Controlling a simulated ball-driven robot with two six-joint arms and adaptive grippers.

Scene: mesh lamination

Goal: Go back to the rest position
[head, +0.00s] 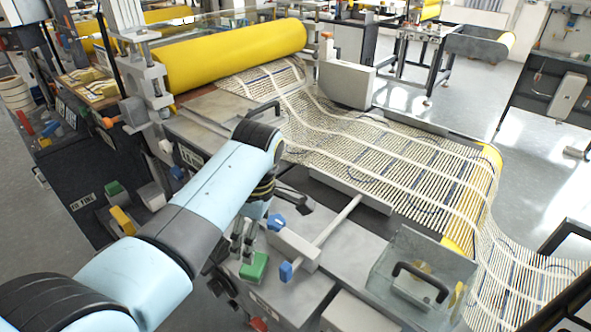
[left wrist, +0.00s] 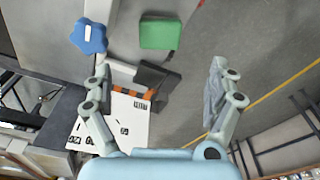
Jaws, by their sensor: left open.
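My left arm (head: 205,190) reaches in from the lower left over the near side of the laminating machine and bends down at its far end. In the head view its gripper is mostly hidden behind the arm and among dark machine parts. In the left wrist view my left gripper (left wrist: 160,72) has its two fingers spread wide, with nothing between the tips. The fingers are near a green block (left wrist: 160,33) and a blue knob (left wrist: 88,36); whether they touch anything I cannot tell. My right gripper is not in view.
A yellow roller (head: 235,55) feeds striped mesh (head: 375,150) across the machine and down its right side. A blue knob (head: 277,222), a green block (head: 254,266) and a clear guard box (head: 425,270) are close to my arm. Open grey floor (head: 480,85) lies beyond.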

